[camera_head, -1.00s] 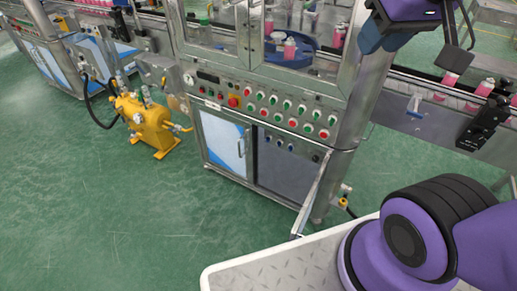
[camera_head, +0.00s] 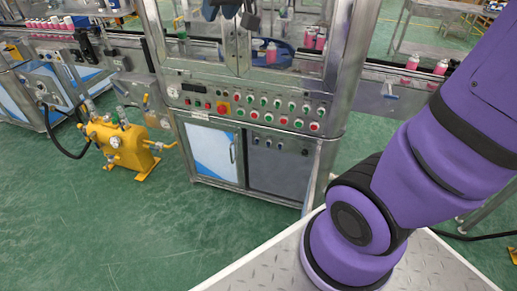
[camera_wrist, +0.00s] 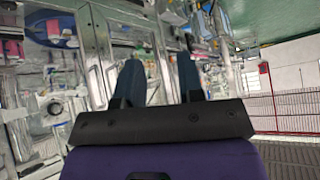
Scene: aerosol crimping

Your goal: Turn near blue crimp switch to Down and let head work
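The crimping machine's control panel (camera_head: 250,104) carries rows of green and red buttons. Small blue switches (camera_head: 268,143) sit in a short row below it, at the top of the dark lower panel. They are too small to tell which way each points. My gripper (camera_head: 230,11) shows only partly at the top edge of the head view, in front of the glass doors and above the panel, apart from the switches. In the wrist view my gripper (camera_wrist: 159,78) has two dark blue fingers spread apart with nothing between them. No switch can be made out there.
A yellow pump (camera_head: 120,145) stands on the green floor left of the cabinet. A metal door edge (camera_head: 318,175) sticks out at the cabinet's right front. A conveyor (camera_head: 395,85) with pink bottles runs to the right. Open floor (camera_head: 190,225) lies in front.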

